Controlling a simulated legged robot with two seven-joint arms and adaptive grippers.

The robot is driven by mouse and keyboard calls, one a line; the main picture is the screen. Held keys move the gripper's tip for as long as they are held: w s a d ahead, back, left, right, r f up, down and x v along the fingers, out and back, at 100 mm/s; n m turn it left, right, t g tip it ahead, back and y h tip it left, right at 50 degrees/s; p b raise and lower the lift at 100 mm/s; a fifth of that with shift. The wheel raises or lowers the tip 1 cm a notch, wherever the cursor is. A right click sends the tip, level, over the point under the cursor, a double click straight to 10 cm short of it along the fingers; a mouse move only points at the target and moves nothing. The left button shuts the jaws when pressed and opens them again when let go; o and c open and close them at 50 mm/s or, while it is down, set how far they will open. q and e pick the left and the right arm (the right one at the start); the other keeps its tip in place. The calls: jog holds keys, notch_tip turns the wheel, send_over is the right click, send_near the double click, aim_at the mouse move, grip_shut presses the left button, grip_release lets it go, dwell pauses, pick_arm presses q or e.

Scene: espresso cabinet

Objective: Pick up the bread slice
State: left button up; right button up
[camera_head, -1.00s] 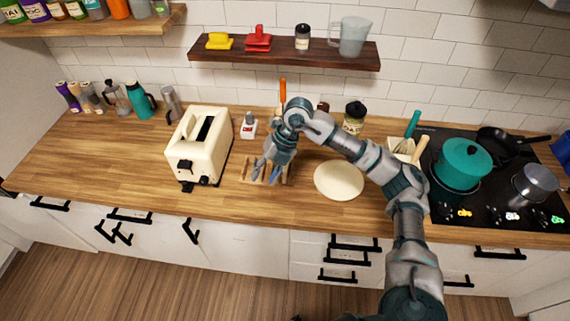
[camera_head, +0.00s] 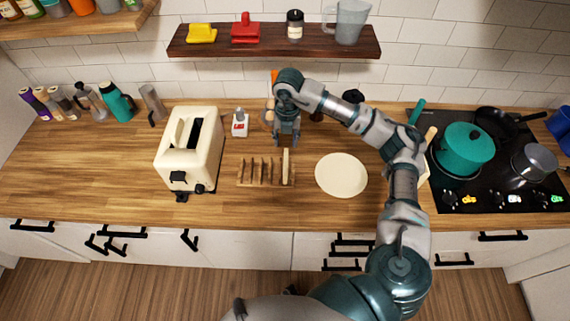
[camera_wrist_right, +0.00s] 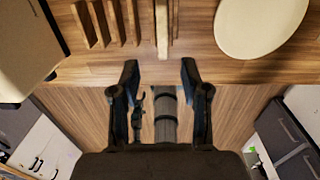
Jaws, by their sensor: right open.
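A bread slice (camera_head: 285,162) stands upright at the right end of a wooden rack (camera_head: 255,184) on the counter. In the head view it shows as a thin pale strip. In the right wrist view the slice (camera_wrist_right: 162,28) is seen edge-on, at the top middle. My right gripper (camera_head: 286,141) is just behind and above the slice, its fingers pointing down. In the wrist view its two fingers (camera_wrist_right: 160,75) are spread with nothing between them. The slice lines up with the gap between them but is apart from them. My left gripper is not in view.
A cream toaster (camera_head: 190,155) stands left of the rack. A round cream plate (camera_head: 341,176) lies to its right. A small white-and-red bottle (camera_head: 240,124) stands behind. The stove with a teal pot (camera_head: 466,149) is at the right. Counter in front of the rack is clear.

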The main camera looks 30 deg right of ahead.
aim_at(286, 156)
jog(key=f, duration=0.3)
jog(key=shift+w+a+f, duration=0.1)
jog(key=shift+w+f, duration=0.15)
jog(key=shift+w, duration=0.1)
jog(key=shift+s+d+f+p, duration=0.1)
jog(key=shift+d+f+p, duration=0.15)
jog(key=shift+f, duration=0.3)
jog(key=shift+d+f+p, duration=0.15)
jog(key=shift+f+p, duration=0.1)
jog(key=shift+f, duration=0.3)
notch_tip(286, 156, down, 4)
jog(key=shift+d+r+p, duration=0.1)
jog(key=shift+r+p, duration=0.05)
jog(key=shift+p, duration=0.35)
jog(key=shift+f, duration=0.3)
jog(key=shift+a, duration=0.35)
jog(key=c, duration=0.6)
grip_shut()
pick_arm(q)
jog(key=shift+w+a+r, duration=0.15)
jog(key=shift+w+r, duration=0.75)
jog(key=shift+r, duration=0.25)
pick_arm(e)
jog(key=shift+d, duration=0.1)
